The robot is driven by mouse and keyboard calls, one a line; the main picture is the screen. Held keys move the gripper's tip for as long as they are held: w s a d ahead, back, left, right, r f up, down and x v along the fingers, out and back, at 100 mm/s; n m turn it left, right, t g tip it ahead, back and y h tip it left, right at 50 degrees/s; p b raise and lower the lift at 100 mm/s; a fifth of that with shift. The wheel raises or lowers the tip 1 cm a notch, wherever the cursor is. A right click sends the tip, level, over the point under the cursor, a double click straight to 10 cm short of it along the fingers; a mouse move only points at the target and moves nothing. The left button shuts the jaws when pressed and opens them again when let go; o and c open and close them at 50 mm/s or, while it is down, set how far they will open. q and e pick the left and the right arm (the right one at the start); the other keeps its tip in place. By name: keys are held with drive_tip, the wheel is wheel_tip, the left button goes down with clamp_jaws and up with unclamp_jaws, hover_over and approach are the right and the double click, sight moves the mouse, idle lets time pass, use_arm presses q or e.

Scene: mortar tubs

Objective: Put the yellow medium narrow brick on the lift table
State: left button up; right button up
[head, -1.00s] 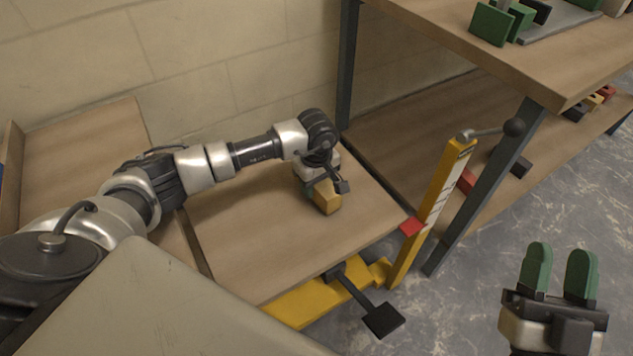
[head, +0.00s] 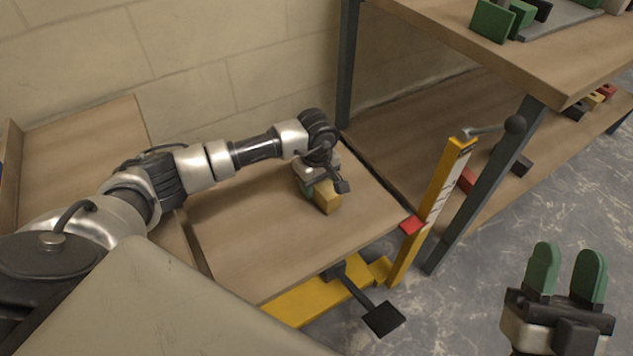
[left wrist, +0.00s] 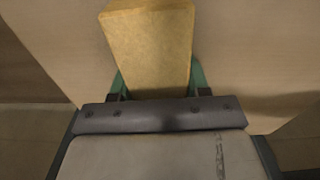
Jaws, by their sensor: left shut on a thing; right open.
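The yellow brick (head: 328,199) is at the right part of the lift table's wooden top (head: 270,238). It looks to be on or just above the top; I cannot tell which. My left gripper (head: 313,190) is shut on it, with green fingers on both sides. In the left wrist view the yellow brick (left wrist: 150,45) sticks out beyond the gripper (left wrist: 158,88), over the wooden surface. My right gripper (head: 567,275) is open and empty over the grey floor, its green fingers apart.
A yellow post (head: 432,215) with a black-knobbed lever and a red piece stands at the table's right corner. A black pedal (head: 384,319) juts out in front. A two-level workbench (head: 520,60) stands right, with green pieces above and several bricks on the lower shelf.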

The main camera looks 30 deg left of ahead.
use_arm(q)
drive_tip(key=shift+f, duration=0.2)
use_arm(e)
drive_tip(key=shift+s+r+t+y, duration=0.4)
drive_tip(key=shift+s+t, duration=0.1)
use_arm(q)
drive_tip(key=o, duration=1.4)
